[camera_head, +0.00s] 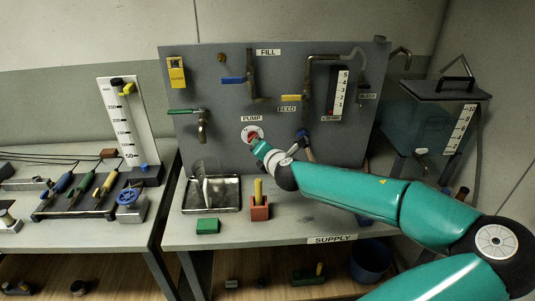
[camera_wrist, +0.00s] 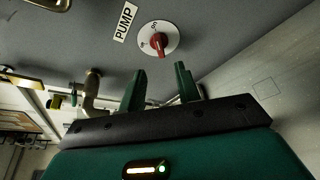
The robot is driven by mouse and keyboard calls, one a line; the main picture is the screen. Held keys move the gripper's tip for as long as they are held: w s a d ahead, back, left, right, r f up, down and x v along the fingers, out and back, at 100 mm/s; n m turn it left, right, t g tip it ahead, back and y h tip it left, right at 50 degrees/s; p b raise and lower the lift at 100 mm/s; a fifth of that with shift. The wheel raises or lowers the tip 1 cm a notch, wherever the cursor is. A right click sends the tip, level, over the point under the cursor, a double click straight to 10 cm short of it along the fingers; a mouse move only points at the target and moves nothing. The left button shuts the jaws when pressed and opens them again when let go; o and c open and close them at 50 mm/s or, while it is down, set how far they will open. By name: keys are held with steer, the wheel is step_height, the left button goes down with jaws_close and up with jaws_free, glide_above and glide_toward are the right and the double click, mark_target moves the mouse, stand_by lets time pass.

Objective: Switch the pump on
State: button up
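The pump switch (camera_head: 252,134) is a red rotary handle on a round white dial, under the PUMP label on the grey panel.
A tap with a green lever (camera_head: 198,122) sticks out left of the switch. The yellow FEED lever (camera_head: 291,98) and piping are above right. Below, a metal tray (camera_head: 211,209), a red holder (camera_head: 260,212) and a green block (camera_head: 208,227) stand on the bench.

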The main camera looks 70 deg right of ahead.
steer(key=shift+v, duration=2.65)
steer(key=shift+f, duration=0.1)
